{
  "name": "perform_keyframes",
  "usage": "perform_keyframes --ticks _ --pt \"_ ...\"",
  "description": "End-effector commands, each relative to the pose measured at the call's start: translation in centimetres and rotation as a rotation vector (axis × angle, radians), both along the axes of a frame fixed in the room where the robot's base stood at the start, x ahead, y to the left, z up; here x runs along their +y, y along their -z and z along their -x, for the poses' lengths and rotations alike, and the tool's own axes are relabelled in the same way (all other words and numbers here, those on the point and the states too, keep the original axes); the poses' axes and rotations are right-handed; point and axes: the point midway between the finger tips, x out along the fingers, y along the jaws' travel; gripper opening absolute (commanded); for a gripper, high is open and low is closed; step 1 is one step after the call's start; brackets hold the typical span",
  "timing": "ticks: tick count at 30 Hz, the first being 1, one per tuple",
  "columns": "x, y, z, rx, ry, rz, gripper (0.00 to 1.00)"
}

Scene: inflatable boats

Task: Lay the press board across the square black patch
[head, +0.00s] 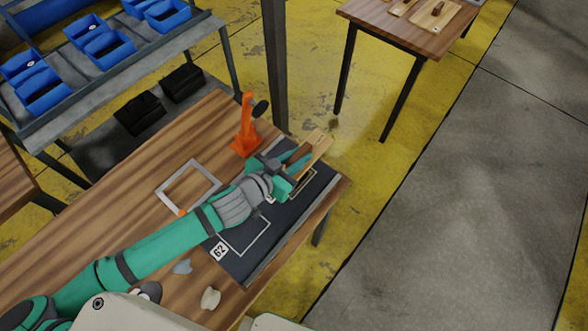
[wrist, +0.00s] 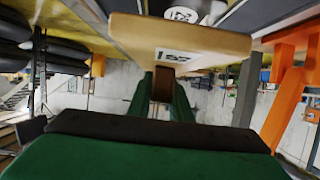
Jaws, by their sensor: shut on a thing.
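My gripper (head: 290,172) is shut on the brown handle (wrist: 163,88) of the press board, between its green fingers in the wrist view. The press board (head: 321,150) is light wood and sits tilted beyond the fingers, near the far right end of the workbench. In the wrist view the board (wrist: 205,38) fills the upper middle and shows a small printed label. A dark mat (head: 262,255) with pale outlined areas lies below my gripper and is partly hidden by it. I cannot tell the square black patch apart from the dark mat.
An orange upright tool (head: 246,130) stands close behind my gripper. A pale square frame (head: 171,204), a grey piece (head: 182,267) and a beige round piece (head: 210,298) lie on the wooden workbench (head: 130,215). Another table (head: 400,34) stands at the back. A dark post rises behind the bench.

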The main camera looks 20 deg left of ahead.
Motion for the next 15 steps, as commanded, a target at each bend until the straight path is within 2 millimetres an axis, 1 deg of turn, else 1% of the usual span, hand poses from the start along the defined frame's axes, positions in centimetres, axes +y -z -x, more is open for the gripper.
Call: perform_keyframes --ticks 3,8,10,11,15 --pt "0.4 1.0 0.7 0.000 -0.001 0.000 0.00" --pt "0.5 1.6 1.2 -0.001 0.000 0.000 0.00" --pt "0.7 2.1 1.6 0.000 -0.001 0.001 0.00" --pt "0.8 2.4 1.8 0.001 -0.001 0.000 0.00" --pt "0.7 4.5 1.7 -0.001 0.000 0.001 0.00"
